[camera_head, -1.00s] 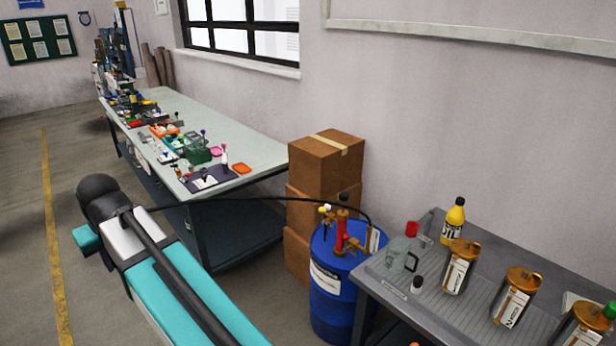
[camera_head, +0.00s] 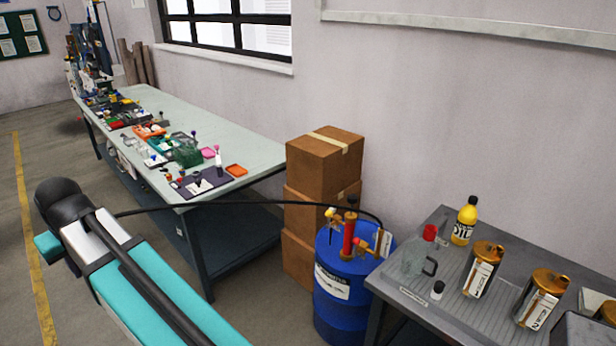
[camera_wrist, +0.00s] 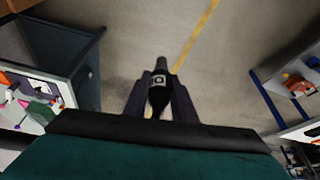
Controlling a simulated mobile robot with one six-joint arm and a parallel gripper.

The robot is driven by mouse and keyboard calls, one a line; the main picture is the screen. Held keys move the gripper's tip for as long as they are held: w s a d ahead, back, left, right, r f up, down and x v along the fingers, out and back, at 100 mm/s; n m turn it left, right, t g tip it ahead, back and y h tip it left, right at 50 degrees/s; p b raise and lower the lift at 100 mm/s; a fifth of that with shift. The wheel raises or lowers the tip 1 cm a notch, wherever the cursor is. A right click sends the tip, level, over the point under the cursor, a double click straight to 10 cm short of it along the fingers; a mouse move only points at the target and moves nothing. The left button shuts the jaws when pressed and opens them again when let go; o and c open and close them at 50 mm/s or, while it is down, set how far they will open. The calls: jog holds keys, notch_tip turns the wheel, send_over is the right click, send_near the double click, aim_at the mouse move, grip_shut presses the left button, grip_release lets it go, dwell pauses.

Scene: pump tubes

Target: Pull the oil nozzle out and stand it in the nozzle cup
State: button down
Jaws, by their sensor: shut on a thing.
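My gripper (camera_wrist: 160,84) is shut on the black oil nozzle (camera_wrist: 158,97), which sits between its two fingers in the wrist view, over open floor. In the head view the black hose (camera_head: 250,202) runs left from the blue oil drum (camera_head: 342,295) and passes behind my teal arm. The red pump (camera_head: 349,239) stands on top of the drum. My gripper and the nozzle are hidden behind my arm in the head view. I cannot tell which item is the nozzle cup.
A grey bench (camera_head: 408,311) at right holds a yellow oil bottle (camera_head: 465,222), a clear jug (camera_head: 419,258) and brown-topped canisters (camera_head: 482,270). Cardboard boxes (camera_head: 323,163) stand behind the drum. A long workbench (camera_head: 240,148) with small items runs along the wall. Floor at left is clear.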

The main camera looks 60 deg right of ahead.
jog(key=shift+w+d, duration=0.1)
dwell(0.3)
jog(key=shift+d, duration=0.25)
jog(key=s+d+r+m+g+h+p, duration=0.1)
jog(key=s+d+m, duration=0.25)
jog(key=d, duration=0.85)
jog(key=s+d+m+h+p, duration=0.1)
jog(key=s+d+m, duration=0.25)
jog(key=d, duration=0.95)
jog(key=s+d+r+m+g+h+p, duration=0.15)
jog(key=d+m, duration=0.25)
jog(key=d, duration=0.8)
jog(key=s+d+m+g+p, duration=0.2)
jog(key=s+d+m, duration=0.4)
jog(key=s+d, duration=1.05)
jog(key=s+d+m+g+p, duration=0.1)
jog(key=s+d+m, duration=0.2)
jog(key=s, duration=0.9)
jog(key=s+d+r+m+g+p, duration=0.1)
jog(key=s+d+m, duration=0.3)
jog(key=s+d, duration=0.4)
jog(key=s+d+m+g+p, duration=0.1)
jog(key=s+d+m, duration=0.3)
jog(key=s, duration=1.2)
jog(key=shift+s+d+r, duration=0.25)
jog(key=shift+s+d, duration=0.05)
jog(key=shift+d, duration=0.95)
